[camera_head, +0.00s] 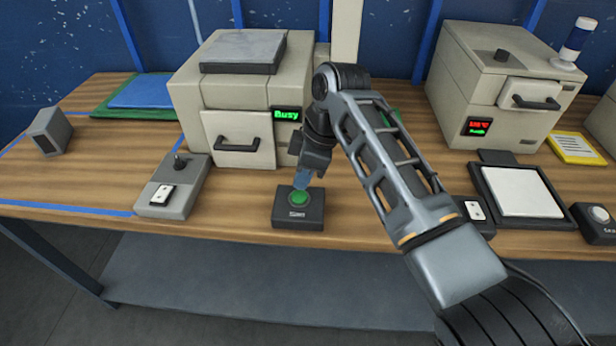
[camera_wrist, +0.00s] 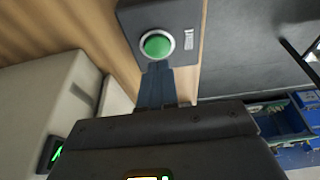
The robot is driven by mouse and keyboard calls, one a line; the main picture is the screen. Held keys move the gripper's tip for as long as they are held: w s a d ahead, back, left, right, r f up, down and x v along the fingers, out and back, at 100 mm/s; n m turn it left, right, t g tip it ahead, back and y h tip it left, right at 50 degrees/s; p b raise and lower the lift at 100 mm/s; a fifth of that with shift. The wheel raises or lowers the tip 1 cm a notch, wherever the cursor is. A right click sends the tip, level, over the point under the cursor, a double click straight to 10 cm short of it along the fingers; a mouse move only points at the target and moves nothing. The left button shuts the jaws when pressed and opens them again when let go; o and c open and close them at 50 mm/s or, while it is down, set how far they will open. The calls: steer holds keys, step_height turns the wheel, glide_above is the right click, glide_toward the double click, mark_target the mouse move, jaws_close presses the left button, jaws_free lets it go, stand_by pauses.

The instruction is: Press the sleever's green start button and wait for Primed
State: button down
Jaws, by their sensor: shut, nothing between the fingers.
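The green start button (camera_head: 299,197) sits on a dark box near the front edge of the table, and it also shows in the wrist view (camera_wrist: 157,44). My gripper (camera_head: 302,180) is shut and empty, pointing down at the button. Its fingertips are at the button's edge; I cannot tell whether they touch it. The sleever (camera_head: 240,105) is a beige machine behind the button box, with a drawer-like front and black handle. Its display (camera_head: 287,114) reads "Busy" in green. In the wrist view, part of a green-lit display (camera_wrist: 55,154) shows at lower left.
A grey control box (camera_head: 172,187) with a lever and white switch stands left of the button box. Another beige machine (camera_head: 500,85) with a red and green display stands at right, behind a white-topped plate (camera_head: 522,191). A grey block (camera_head: 50,131) sits far left.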

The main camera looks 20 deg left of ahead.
steer(key=b+v, duration=0.1)
steer(key=v, duration=0.9)
steer(key=shift+b, duration=0.35)
steer(key=shift+w+a, duration=0.1)
